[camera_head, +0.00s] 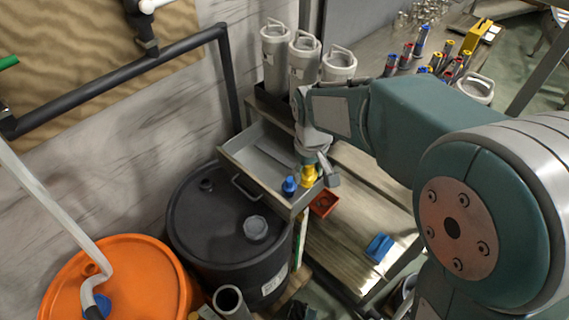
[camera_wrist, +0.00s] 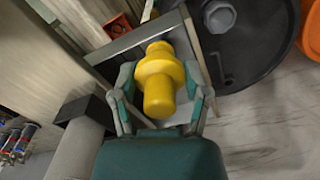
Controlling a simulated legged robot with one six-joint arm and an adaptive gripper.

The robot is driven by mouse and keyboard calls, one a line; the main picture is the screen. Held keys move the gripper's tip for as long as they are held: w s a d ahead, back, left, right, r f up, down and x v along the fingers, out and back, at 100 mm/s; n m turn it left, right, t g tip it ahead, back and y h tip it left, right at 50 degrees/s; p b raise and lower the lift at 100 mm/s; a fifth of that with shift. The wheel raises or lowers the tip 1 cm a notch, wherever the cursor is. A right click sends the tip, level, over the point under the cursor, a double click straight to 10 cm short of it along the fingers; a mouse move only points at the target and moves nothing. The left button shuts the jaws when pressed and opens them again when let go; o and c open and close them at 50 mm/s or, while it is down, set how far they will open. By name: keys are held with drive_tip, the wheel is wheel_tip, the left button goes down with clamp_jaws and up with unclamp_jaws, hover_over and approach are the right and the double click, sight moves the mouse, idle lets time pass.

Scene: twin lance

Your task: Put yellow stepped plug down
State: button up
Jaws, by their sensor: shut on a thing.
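The yellow stepped plug (camera_wrist: 160,75) is between the fingers of my gripper (camera_wrist: 160,92) in the wrist view, with its wide collar and narrower ends showing. My gripper (camera_head: 318,170) is shut on it. In the head view the yellow plug (camera_head: 308,176) is at the front right part of the open grey drawer (camera_head: 262,150), beside a blue plug (camera_head: 289,186). My gripper partly hides the yellow plug there. I cannot tell whether its lower end touches the drawer.
A black drum (camera_head: 215,230) stands below the drawer, with an orange drum (camera_head: 125,280) at left. An orange-red bin (camera_head: 323,203) and a blue object (camera_head: 379,247) lie on the wooden shelf (camera_head: 345,240). Grey canisters (camera_head: 275,55) stand behind the drawer.

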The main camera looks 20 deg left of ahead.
drive_tip(key=a, duration=0.1)
drive_tip(key=s+a+f, duration=0.1)
drive_tip(key=a, duration=0.1)
drive_tip(key=s+a+f, duration=0.1)
drive_tip(key=shift+s+a+f, duration=0.1)
drive_tip(key=shift+a+f, duration=0.05)
drive_tip(key=shift+a, duration=0.1)
drive_tip(key=w+a+f, duration=0.4)
drive_tip(key=w+a, duration=0.2)
drive_tip(key=w, duration=0.1)
hover_over(270, 179)
wheel_tip(270, 179, down, 6)
drive_tip(key=shift+s+d+r, duration=0.1)
drive_tip(key=shift+s+r, duration=0.05)
drive_tip(key=shift+r, duration=0.05)
drive_tip(key=shift+f, duration=1.7)
drive_tip(key=shift+f, duration=0.1)
drive_tip(key=o, duration=0.9)
